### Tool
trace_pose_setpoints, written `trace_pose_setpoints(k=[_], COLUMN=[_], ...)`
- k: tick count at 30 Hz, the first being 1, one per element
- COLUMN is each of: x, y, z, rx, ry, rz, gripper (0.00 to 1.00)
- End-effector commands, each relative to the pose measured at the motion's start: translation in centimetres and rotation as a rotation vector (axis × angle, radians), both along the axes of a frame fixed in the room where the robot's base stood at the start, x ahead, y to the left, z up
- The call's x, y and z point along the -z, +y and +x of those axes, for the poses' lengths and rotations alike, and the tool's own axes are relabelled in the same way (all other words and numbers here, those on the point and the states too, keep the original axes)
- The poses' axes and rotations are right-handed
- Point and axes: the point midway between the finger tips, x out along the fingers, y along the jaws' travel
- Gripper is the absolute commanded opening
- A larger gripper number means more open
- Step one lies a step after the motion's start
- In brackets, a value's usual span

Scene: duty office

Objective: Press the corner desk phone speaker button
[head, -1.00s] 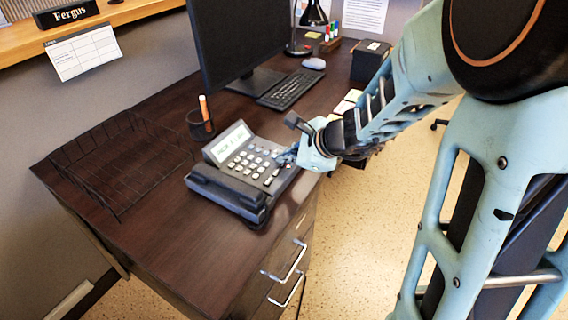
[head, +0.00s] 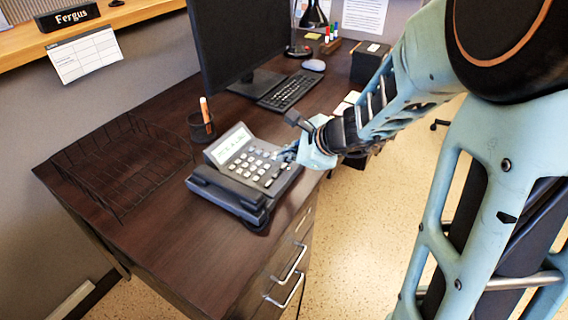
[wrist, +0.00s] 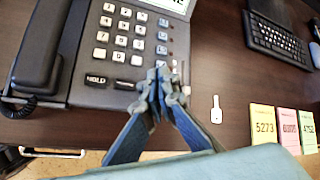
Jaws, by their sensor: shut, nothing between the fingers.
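The grey desk phone (head: 246,170) sits on the dark wood desk near its front corner, handset (head: 228,194) in its cradle and a lit display above the keypad. In the wrist view the phone (wrist: 75,90) shows number keys, a HOLD key (wrist: 96,79), and a column of blue-grey keys (wrist: 139,30) at the keypad's right. My gripper (head: 285,156) is shut and empty at the phone's right side. In the wrist view the closed fingertips (wrist: 158,75) are over the lower right of the keypad and hide part of it. I cannot tell whether they touch a key, or which key is the speaker button.
A keyboard (head: 288,90), monitor (head: 237,40) and mouse (head: 314,64) stand behind the phone. A pen cup (head: 201,126) and wire tray (head: 122,165) are to its left. A white key-shaped tag (wrist: 216,109) and coloured number notes (wrist: 264,124) lie right of the gripper.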

Motion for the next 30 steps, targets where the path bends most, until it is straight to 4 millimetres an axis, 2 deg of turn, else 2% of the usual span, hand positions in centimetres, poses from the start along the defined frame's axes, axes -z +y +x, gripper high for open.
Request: trace_pose_setpoints(k=[7, 21, 30], x=[-0.6, -5.1, -5.0], y=[0.0, 0.0, 0.0], z=[0.0, 0.0, 0.0], rx=[0.000, 0.001, 0.000], ry=[-0.001, -0.001, 0.000], rz=[-0.001, 0.000, 0.000], gripper=[0.00, 0.00, 0.00])
